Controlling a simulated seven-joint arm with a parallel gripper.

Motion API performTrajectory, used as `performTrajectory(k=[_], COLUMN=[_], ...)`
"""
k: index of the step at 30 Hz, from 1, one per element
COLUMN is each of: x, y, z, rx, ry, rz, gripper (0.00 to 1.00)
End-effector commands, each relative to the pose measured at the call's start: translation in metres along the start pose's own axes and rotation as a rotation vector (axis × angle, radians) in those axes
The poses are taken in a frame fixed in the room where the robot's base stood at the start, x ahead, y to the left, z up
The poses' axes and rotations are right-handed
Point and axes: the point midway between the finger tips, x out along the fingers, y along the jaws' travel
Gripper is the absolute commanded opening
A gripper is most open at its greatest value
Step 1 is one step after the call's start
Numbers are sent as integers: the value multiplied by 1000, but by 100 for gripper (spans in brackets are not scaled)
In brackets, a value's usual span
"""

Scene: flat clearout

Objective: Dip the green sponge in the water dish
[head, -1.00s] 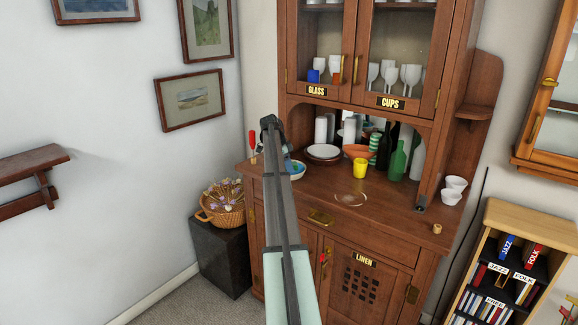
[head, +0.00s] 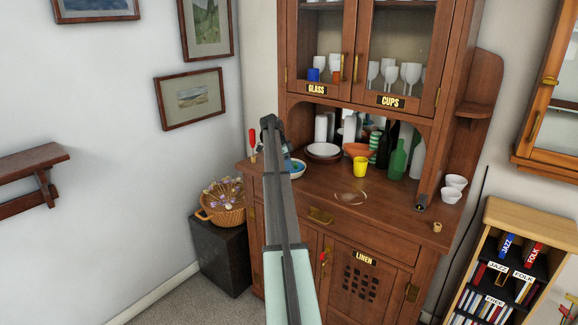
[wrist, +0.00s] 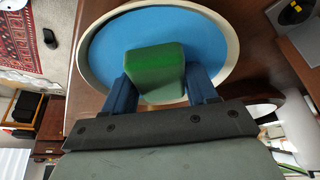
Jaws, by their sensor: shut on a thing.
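The green sponge (wrist: 155,72) is between the two blue fingers of my gripper (wrist: 160,88) in the wrist view, and the gripper is shut on it. The water dish (wrist: 229,45), a pale round dish with a blue inside, lies beyond the sponge, which overlaps its blue area in the picture. I cannot tell whether the sponge touches the water. In the head view the dish (head: 298,170) shows on the left of the sideboard top, partly hidden by my arm. The gripper and sponge are mostly hidden there behind my arm.
A red-handled tool (head: 252,141) stands at the left end. White bowls (head: 453,188) are at the right.

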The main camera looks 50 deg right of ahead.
Motion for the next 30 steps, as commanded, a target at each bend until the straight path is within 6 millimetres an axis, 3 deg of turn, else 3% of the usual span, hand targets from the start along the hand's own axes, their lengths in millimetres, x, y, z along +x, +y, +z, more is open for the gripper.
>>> performTrajectory(k=[30], x=[-55], y=[0], z=[-23], rx=[0], ry=[0], rz=[0], gripper=[33])
